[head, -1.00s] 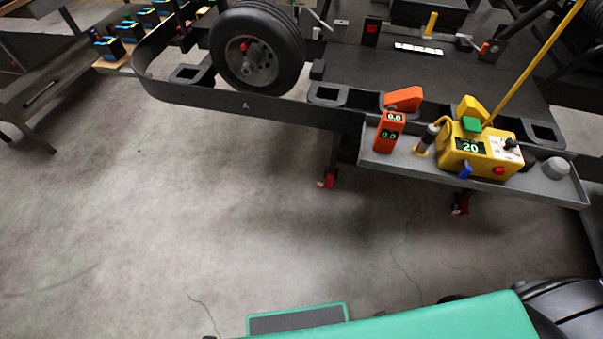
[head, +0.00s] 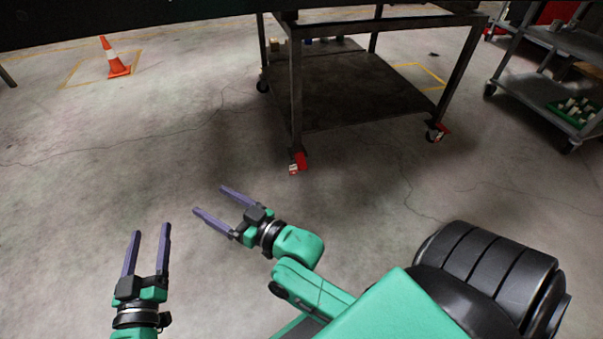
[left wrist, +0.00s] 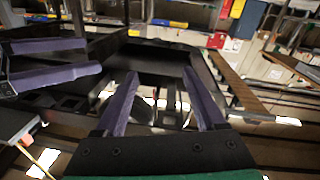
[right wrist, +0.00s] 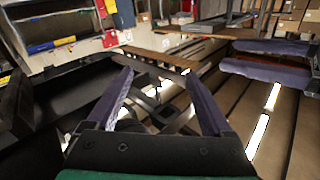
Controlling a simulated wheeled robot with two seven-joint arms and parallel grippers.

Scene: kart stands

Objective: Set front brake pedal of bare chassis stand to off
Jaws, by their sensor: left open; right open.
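A dark metal stand (head: 297,95) on casters is at the top centre of the head view; its top is cut off, so I cannot tell whether it is the bare chassis stand. A red brake pedal (head: 297,166) sits at the caster of its nearest leg. Another red pedal (head: 441,130) is at the right leg's caster. Whether either pedal is on or off is too small to tell. My left gripper (head: 150,228) is open and empty over the floor. My right gripper (head: 208,199) is open and empty, left of and nearer than the nearest pedal, apart from it.
The stand has a low dark shelf (head: 345,95). A grey cart (head: 545,88) with a green tray (head: 578,112) stands at the right. An orange cone (head: 113,60) stands at the far left. A dark edge (head: 130,22) crosses the top left. The floor between is clear.

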